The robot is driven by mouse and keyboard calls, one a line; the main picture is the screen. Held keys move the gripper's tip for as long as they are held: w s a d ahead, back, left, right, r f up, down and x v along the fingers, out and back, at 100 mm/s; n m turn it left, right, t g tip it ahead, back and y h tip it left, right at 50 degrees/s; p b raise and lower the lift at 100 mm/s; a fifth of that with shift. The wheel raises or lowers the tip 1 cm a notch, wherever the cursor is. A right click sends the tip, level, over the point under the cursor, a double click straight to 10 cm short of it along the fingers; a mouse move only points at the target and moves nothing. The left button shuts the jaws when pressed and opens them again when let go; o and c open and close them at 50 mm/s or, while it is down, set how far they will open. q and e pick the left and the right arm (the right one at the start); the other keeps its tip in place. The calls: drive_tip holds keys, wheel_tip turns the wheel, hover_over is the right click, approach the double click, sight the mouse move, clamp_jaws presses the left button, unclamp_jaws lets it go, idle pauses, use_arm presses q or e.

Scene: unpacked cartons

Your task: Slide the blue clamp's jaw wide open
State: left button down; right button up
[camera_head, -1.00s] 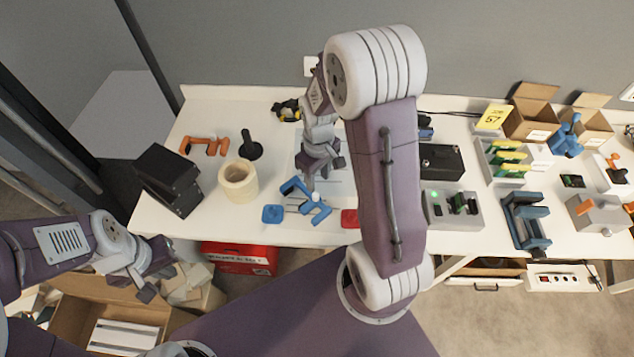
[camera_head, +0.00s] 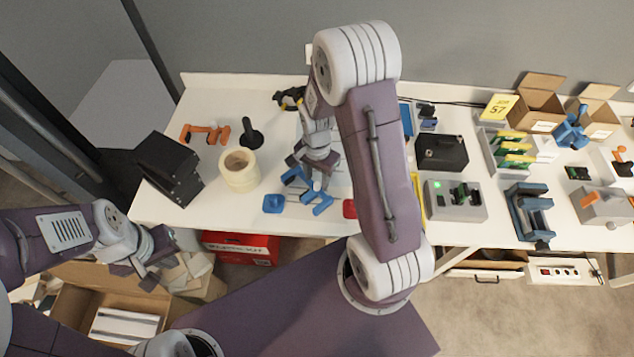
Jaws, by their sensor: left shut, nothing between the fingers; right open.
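The blue clamp (camera_head: 322,208) lies on the white table's front part, between a blue pad (camera_head: 273,204) and a red pad (camera_head: 349,208). My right gripper (camera_head: 314,181) points down over the clamp, its fingers open and partly covering the clamp's middle and back. Whether the fingers touch the clamp cannot be told. The clamp's jaw opening is too covered to judge. My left gripper (camera_head: 148,277) is shut and empty, off the table's front left edge, above the floor-level boxes.
A tape roll (camera_head: 239,171), a black stand (camera_head: 250,134), an orange clamp (camera_head: 204,133) and a black box (camera_head: 170,170) stand to the left. A blue vise (camera_head: 529,213) and a grey device (camera_head: 455,200) lie to the right. My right arm hides part of the table.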

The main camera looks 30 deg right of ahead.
sight(311, 192)
drive_tip(key=shift+f, duration=1.3)
clamp_jaws()
idle(0.4)
